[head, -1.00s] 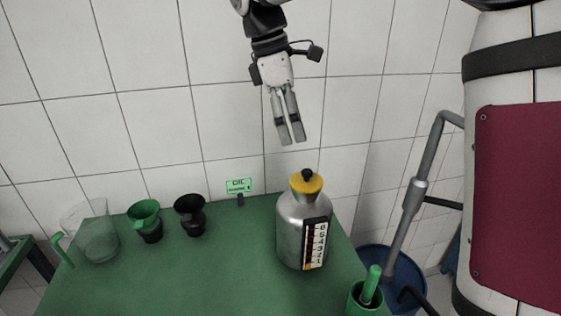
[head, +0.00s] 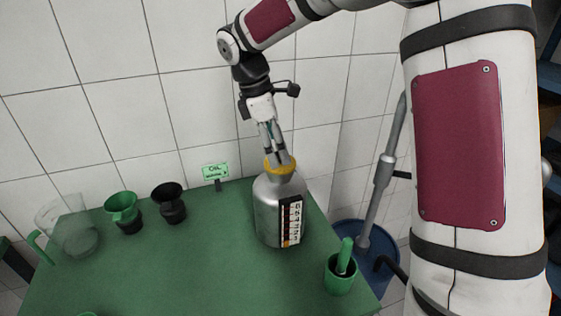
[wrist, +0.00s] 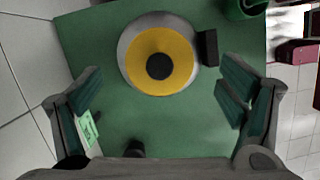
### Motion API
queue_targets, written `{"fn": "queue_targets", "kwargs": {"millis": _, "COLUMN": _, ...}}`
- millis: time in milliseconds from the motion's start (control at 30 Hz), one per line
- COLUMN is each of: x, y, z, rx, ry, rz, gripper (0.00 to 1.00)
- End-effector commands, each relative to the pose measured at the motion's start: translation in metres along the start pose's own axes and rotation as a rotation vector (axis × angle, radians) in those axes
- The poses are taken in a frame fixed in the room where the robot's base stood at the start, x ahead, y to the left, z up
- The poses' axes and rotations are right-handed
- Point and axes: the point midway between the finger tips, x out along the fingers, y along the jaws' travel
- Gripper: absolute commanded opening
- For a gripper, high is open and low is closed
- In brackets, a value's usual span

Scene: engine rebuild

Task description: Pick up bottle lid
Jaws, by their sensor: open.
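The bottle lid (head: 284,168) is yellow and sits on top of the silver metal bottle (head: 268,217), which stands upright on the green table. In the wrist view the lid (wrist: 160,64) shows from above as a yellow disc with a round black knob (wrist: 160,66) in its middle. My gripper (head: 281,158) is open and empty, pointing down at the lid; its fingertips cover the knob in the head view. In the wrist view the fingers of my gripper (wrist: 160,95) are spread wide, one on each side, and the lid lies ahead of them. I cannot tell whether they touch it.
A green "OIL" sign (head: 216,171) stands behind the bottle. A black funnel (head: 170,203), a green funnel (head: 123,212) and a clear jug (head: 68,228) stand to the left. A green cup (head: 341,274) is front right. The table's middle (head: 180,270) is clear.

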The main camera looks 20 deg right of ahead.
Motion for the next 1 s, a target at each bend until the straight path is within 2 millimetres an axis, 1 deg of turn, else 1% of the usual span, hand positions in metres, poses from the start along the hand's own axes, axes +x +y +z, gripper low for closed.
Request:
{"fn": "queue_targets", "kwargs": {"millis": 100, "x": 0.017, "y": -0.001, "z": 0.002, "rx": -0.001, "ry": 0.0, "rz": -0.003, "gripper": 0.89}}
{"fn": "queue_targets", "kwargs": {"millis": 200, "x": 0.026, "y": -0.001, "z": 0.002, "rx": 0.0, "ry": 0.0, "rz": -0.001, "gripper": 0.89}}
{"fn": "queue_targets", "kwargs": {"millis": 300, "x": 0.03, "y": 0.0, "z": 0.001, "rx": 0.0, "ry": 0.0, "rz": 0.001, "gripper": 0.89}}
{"fn": "queue_targets", "kwargs": {"millis": 467, "x": 0.031, "y": 0.0, "z": 0.001, "rx": 0.0, "ry": 0.0, "rz": 0.001, "gripper": 0.89}}
{"fn": "queue_targets", "kwargs": {"millis": 500, "x": 0.031, "y": 0.0, "z": 0.001, "rx": 0.0, "ry": 0.0, "rz": 0.001, "gripper": 0.86}}
{"fn": "queue_targets", "kwargs": {"millis": 667, "x": 0.03, "y": 0.0, "z": 0.001, "rx": 0.0, "ry": 0.0, "rz": 0.001, "gripper": 0.5}}
{"fn": "queue_targets", "kwargs": {"millis": 700, "x": 0.03, "y": 0.0, "z": 0.001, "rx": 0.0, "ry": 0.0, "rz": 0.001, "gripper": 0.47}}
{"fn": "queue_targets", "kwargs": {"millis": 1000, "x": 0.03, "y": 0.0, "z": 0.001, "rx": 0.001, "ry": -0.001, "rz": 0.0, "gripper": 0.46}}
